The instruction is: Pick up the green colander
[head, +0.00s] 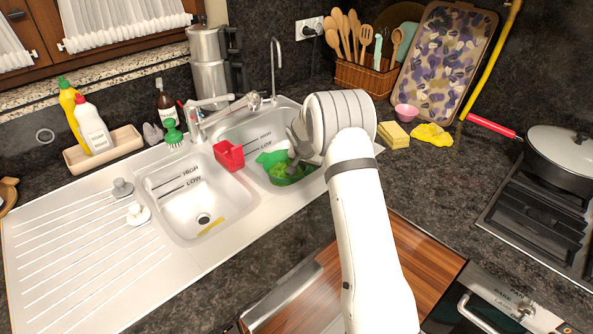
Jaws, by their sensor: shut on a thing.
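The green colander (290,175) sits in the right-hand basin of the steel sink, in the head view. Part of it is hidden behind my gripper and arm. My gripper (295,163) reaches down into that basin from the right. Its fingers are at the colander and appear shut on it. The exact spot of the grip is too small to make out. I cannot tell whether the colander touches the basin floor.
A red caddy (229,155) sits on the divider between the basins, left of the colander. The faucet (215,110) stands behind the sink. The left basin (190,195) is mostly empty.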

